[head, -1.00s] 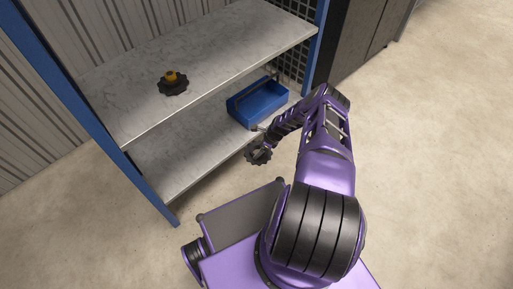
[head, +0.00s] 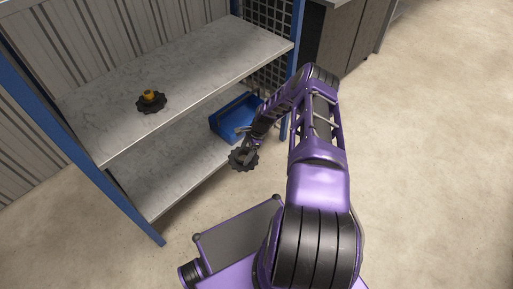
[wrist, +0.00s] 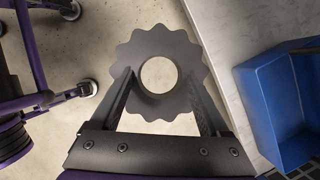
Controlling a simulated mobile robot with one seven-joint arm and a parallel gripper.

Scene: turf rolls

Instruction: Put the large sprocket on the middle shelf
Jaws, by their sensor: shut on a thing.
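A dark grey toothed sprocket with a round central hole (wrist: 158,50) is in my gripper (wrist: 158,100), with the fingers closed on either side of it in the wrist view. In the head view the held sprocket (head: 243,159) hangs in front of the shelf unit's lower shelf edge. Another dark sprocket with a yellow-orange hub (head: 150,101) lies on the upper visible shelf (head: 190,65), left of centre. Which of the two shelves in view is the middle one, I cannot tell.
A blue bin (head: 228,124) sits on the lower shelf (head: 160,178) at its right end, close to my gripper. A blue post (head: 75,150) bounds the unit at left. The upper visible shelf has wide bare room. A dark cabinet (head: 345,40) stands at right.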

